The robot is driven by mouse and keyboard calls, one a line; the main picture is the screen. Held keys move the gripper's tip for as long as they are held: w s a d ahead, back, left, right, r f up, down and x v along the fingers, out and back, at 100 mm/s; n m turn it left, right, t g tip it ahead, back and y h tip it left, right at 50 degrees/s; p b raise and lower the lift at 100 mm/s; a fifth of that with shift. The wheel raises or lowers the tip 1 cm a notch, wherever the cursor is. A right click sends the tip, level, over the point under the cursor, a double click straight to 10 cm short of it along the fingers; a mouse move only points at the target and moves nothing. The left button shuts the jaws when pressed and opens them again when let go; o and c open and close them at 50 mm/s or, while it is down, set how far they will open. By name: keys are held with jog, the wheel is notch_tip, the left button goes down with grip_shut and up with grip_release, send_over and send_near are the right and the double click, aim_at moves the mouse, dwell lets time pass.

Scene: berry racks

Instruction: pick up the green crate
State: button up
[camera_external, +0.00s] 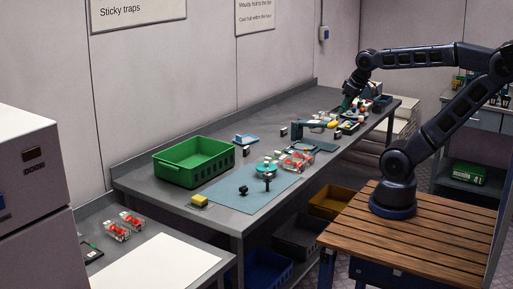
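The green crate (181,172) is an open-topped box with slotted walls. It stands upright on the left part of the grey bench, near the back wall, and looks empty. My gripper (346,108) hangs low over the far right end of the bench, among small items, well apart from the crate. The gripper is small and dark here, so I cannot tell whether its fingers are open or shut. Another green box (468,175) sits on a low shelf at the far right.
A blue-grey mat (262,200) carries a small stand with a teal top (266,168) and a clear punnet of red berries (297,161). Clutter fills the far bench end. A wooden table (420,240) stands in front.

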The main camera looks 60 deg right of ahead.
dwell(0.4)
jog(key=shift+c, duration=0.8)
